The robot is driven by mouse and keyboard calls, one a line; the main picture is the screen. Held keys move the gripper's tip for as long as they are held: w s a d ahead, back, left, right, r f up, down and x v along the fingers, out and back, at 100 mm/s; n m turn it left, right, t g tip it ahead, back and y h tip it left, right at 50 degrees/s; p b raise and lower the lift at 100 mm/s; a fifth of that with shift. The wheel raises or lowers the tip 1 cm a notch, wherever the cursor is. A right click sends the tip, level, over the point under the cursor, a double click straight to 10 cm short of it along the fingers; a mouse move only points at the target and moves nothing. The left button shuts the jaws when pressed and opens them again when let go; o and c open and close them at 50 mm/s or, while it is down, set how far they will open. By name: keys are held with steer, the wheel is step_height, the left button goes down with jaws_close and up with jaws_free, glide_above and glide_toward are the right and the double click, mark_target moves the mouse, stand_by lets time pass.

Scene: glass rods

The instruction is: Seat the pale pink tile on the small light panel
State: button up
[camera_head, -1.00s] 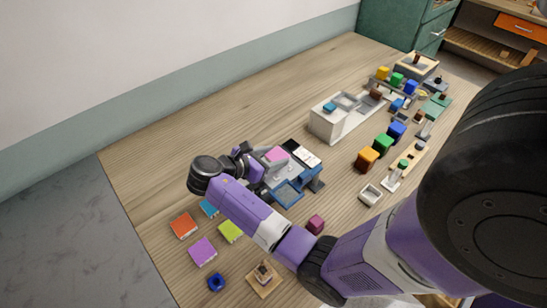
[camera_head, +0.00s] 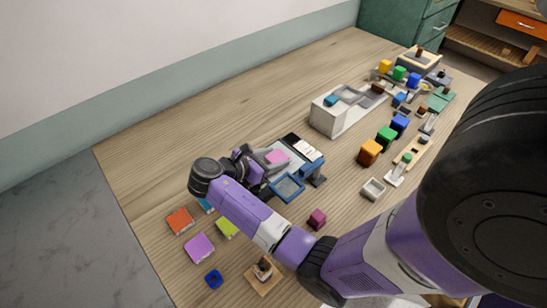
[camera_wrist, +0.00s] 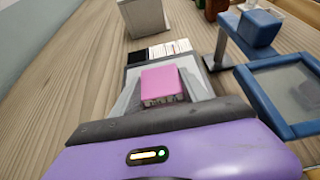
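The pale pink tile (camera_head: 277,157) sits between the two fingers of my gripper (camera_wrist: 162,90); it also shows in the wrist view (camera_wrist: 162,82), directly ahead of the purple gripper body. The grey fingers flank the tile, so my gripper is shut on it. The tile is over or on the small grey light panel (camera_wrist: 134,74), which is largely hidden behind the tile and fingers. I cannot tell whether the tile touches the panel.
A blue-framed tray (camera_head: 288,187) is close right of the panel, with a blue raised part (camera_wrist: 257,28) beside it. Black and white strips (camera_head: 304,147) lie beyond. Coloured tiles, including an orange one (camera_head: 180,221), lie front left. The table at the back left is clear.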

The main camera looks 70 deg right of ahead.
steer(key=o, duration=0.5)
steer(key=shift+o, duration=0.2)
steer(key=shift+b+v, duration=0.35)
steer(key=shift+v, duration=3.55)
